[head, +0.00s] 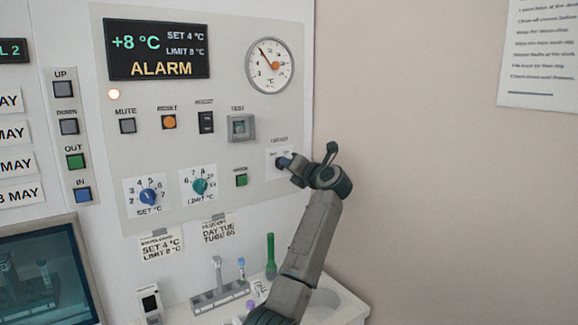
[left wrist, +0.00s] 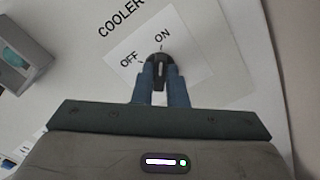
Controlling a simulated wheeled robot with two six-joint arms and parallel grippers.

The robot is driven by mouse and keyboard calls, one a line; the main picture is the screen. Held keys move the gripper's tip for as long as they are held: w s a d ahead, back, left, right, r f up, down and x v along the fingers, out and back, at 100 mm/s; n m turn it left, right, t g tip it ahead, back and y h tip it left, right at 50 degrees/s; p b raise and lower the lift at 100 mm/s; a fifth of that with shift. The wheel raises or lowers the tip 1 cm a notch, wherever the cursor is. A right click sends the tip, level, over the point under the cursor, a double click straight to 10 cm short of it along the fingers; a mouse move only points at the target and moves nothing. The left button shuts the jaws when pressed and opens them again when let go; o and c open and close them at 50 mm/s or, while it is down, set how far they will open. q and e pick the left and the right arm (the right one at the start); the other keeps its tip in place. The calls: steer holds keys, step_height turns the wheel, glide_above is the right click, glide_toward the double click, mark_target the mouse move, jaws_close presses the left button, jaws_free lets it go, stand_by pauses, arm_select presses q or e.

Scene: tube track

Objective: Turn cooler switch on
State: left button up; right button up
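The cooler switch (left wrist: 158,62) is a small dark rotary knob on a white label with OFF and ON printed beside it. Its pale mark points up in the left wrist view, roughly toward ON. My left gripper (left wrist: 160,82) has its two blue-grey fingers close on either side of the knob, and they look shut on it. In the head view my left gripper (head: 287,163) reaches the panel's lower right corner and hides most of the switch and part of its label (head: 274,154). My right gripper is not in view.
A dial gauge (head: 269,65), a test button (head: 241,127) and two blue-green knobs are nearby. A tube rack (head: 219,296) stands below.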

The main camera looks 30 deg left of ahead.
arm_select(q)
steer(key=o, duration=0.3)
steer(key=shift+o, duration=0.4)
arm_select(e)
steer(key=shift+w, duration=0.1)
arm_select(q)
steer(key=shift+d, duration=0.1)
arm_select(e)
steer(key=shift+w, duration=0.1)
arm_select(q)
steer(key=b+v, duration=0.3)
steer(key=v, duration=0.7)
steer(key=shift+s+d, duration=0.15)
steer(key=shift+d, duration=0.15)
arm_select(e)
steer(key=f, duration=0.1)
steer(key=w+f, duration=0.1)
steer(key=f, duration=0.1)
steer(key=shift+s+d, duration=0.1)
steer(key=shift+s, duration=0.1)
